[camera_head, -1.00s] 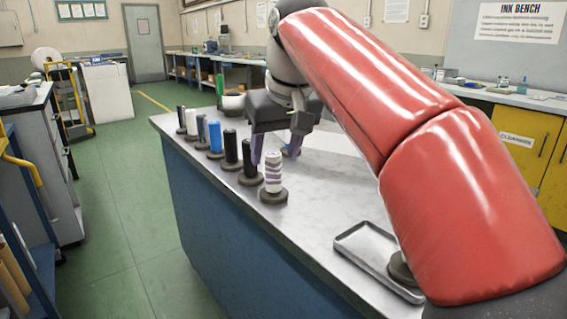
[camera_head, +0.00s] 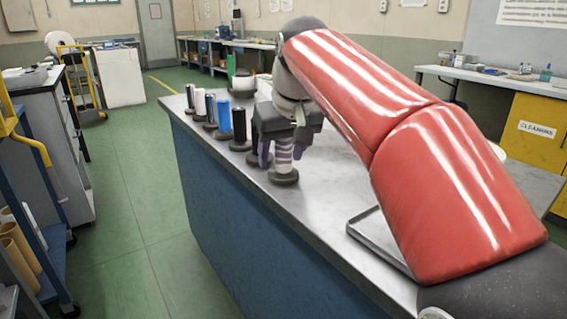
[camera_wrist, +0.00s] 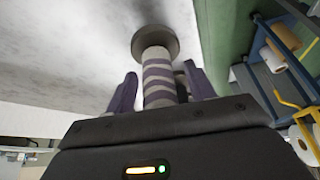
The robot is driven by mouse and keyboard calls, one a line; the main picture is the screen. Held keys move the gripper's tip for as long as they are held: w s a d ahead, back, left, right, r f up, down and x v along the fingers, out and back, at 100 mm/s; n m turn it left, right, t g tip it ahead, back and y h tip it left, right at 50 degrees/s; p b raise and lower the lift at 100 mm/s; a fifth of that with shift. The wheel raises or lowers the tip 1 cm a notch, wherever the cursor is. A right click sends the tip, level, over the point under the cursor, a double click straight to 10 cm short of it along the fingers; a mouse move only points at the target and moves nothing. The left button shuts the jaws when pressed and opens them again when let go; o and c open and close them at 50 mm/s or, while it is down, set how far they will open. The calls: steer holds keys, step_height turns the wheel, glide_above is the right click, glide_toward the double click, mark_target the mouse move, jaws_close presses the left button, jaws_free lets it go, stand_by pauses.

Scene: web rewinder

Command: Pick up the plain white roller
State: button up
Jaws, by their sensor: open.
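The plain white roller (camera_head: 200,103) stands upright near the far left end of the row on the bench, partly hidden by its neighbours. My gripper (camera_head: 282,152) is well to the right of it, at the near end of the row. My gripper is open, pointing down, with its purple fingers on either side of a white roller with purple-grey stripes (camera_head: 284,164). In the wrist view, the striped roller (camera_wrist: 157,75) stands between the two fingers (camera_wrist: 160,88), with a gap visible on its left side. Contact on the right side is unclear.
Between the white roller and my gripper stand a grey-dark roller (camera_head: 210,108), a blue roller (camera_head: 224,118) and a black roller (camera_head: 238,128). A metal tray (camera_head: 372,236) lies at right.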

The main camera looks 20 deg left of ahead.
steer(key=shift+c, duration=0.3)
jaws_close()
stand_by(1.0)
steer(key=shift+r, duration=0.3)
